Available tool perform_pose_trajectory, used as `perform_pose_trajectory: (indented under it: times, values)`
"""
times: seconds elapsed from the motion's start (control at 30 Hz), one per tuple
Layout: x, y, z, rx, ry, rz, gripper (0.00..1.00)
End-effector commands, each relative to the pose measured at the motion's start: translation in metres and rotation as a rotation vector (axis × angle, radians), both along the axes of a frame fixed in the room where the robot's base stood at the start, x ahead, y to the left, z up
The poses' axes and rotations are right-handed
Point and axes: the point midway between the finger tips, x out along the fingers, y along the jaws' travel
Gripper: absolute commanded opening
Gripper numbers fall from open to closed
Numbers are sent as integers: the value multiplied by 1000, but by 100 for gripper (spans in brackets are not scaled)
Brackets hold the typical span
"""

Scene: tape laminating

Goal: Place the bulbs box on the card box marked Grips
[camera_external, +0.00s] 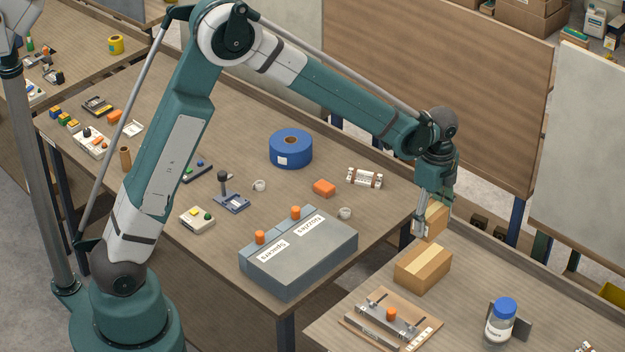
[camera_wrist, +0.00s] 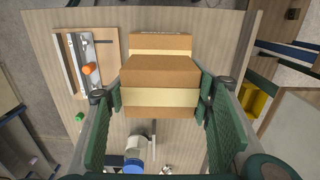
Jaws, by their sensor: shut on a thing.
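My gripper (camera_external: 423,227) is shut on a small brown cardboard box (camera_external: 437,219) with a pale tape band. I take it as the bulbs box; no label on it is readable. In the wrist view the held box (camera_wrist: 160,75) sits between both green fingers. A second brown card box (camera_external: 422,267) with pale tape lies on the right-hand table. It appears to be the Grips box, but its marking cannot be read. In the wrist view this card box (camera_wrist: 160,42) is farther off, partly hidden by the held box. The held box appears above the table, apart from it.
A wooden fixture with metal rails and an orange knob (camera_external: 391,315) lies in front of the card box. A blue-capped jar (camera_external: 500,322) stands to the right. Grey cases (camera_external: 300,255) with orange knobs and a blue tape roll (camera_external: 291,150) are on the left table.

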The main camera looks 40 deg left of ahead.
Motion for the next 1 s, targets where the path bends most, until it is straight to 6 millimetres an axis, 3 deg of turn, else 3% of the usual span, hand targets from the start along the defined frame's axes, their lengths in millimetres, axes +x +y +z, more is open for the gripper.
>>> perform_pose_trajectory:
  times: [0.17, 0.57, 1.0]
  values:
    - [1, 0, -11, 0, 0, 0, 38]
    - [0, 0, -58, 0, 0, 0, 38]
    - [0, 0, -63, 0, 0, 0, 38]
